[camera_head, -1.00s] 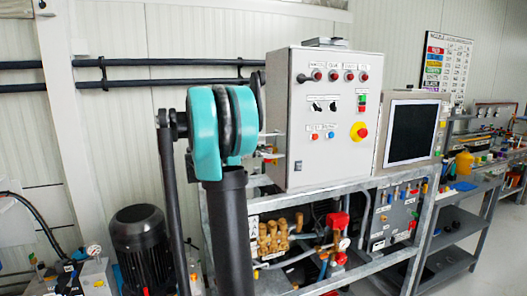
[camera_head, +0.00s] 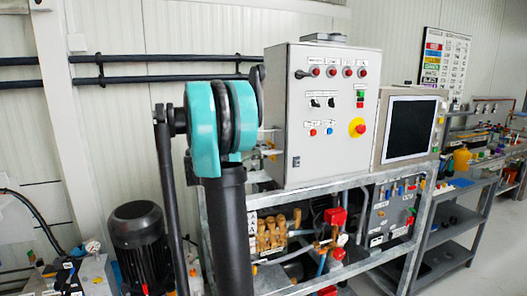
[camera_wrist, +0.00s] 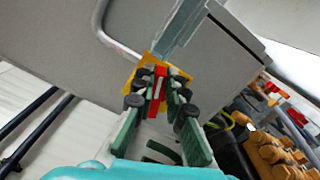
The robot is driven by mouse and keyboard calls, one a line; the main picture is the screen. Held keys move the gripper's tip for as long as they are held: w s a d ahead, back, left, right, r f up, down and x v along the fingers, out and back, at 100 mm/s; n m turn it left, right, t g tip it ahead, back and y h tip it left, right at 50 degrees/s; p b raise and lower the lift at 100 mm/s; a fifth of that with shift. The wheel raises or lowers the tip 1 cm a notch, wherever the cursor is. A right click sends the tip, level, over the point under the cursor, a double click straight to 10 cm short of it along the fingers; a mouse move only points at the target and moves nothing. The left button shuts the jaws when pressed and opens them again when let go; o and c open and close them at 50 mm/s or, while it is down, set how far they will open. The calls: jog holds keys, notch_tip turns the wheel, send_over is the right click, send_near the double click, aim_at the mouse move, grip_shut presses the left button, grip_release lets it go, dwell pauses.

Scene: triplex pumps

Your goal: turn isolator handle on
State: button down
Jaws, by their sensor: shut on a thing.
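The isolator handle (camera_wrist: 159,83) is a red bar on a yellow plate (camera_wrist: 184,76), fixed to the grey side face of the control cabinet in the wrist view. My gripper (camera_wrist: 158,86) has green fingers with dark round joints. Its fingertips are on either side of the red handle and shut on it. The fingers cover part of the handle and plate.
The control cabinet (camera_head: 335,105) has red lamps, switches and a yellow-ringed red button on its front. A metal conduit (camera_wrist: 103,28) runs close to the handle. Brass fittings (camera_wrist: 268,150) lie below right. A screen (camera_head: 409,128) stands right of the cabinet, and a black motor (camera_head: 140,240) at lower left.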

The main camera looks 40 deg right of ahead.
jog(key=shift+s+f+m, duration=0.1)
jog(key=shift+f+m, duration=0.15)
jog(key=shift+m, duration=0.8)
jog(key=shift+f+m, duration=0.25)
jog(key=shift+m, duration=0.8)
jog(key=c, duration=1.6)
grip_release()
jog(key=shift+o, duration=0.2)
jog(key=shift+a, duration=0.15)
jog(key=v, duration=1.1)
jog(key=shift+a, duration=0.4)
